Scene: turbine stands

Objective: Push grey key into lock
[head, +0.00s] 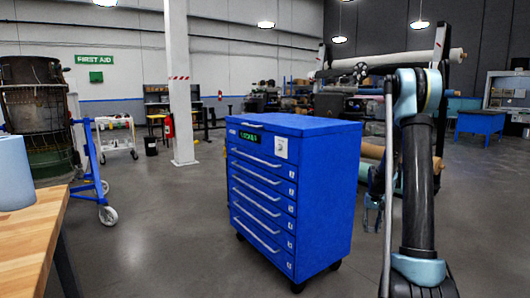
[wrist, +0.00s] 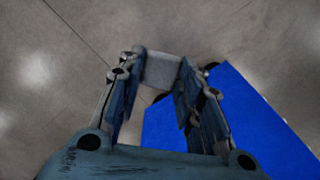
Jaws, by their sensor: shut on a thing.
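The grey key (wrist: 160,72) shows in the wrist view as a pale block between my fingertips. My gripper (wrist: 158,82) is shut on it. In the head view my gripper (head: 372,205) hangs right of the blue cabinet, partly behind my arm, and the key cannot be made out there. The lock (head: 281,147) looks like a small white plate with a dark spot, at the upper right of the cabinet's drawer front. The key is apart from the lock. The lock does not show in the wrist view.
The blue drawer cabinet (head: 322,190) stands on casters on the grey floor; it also shows below and right of my fingers in the wrist view (wrist: 240,135). A wooden table (head: 35,235) is at the left. Floor in front of the cabinet is clear.

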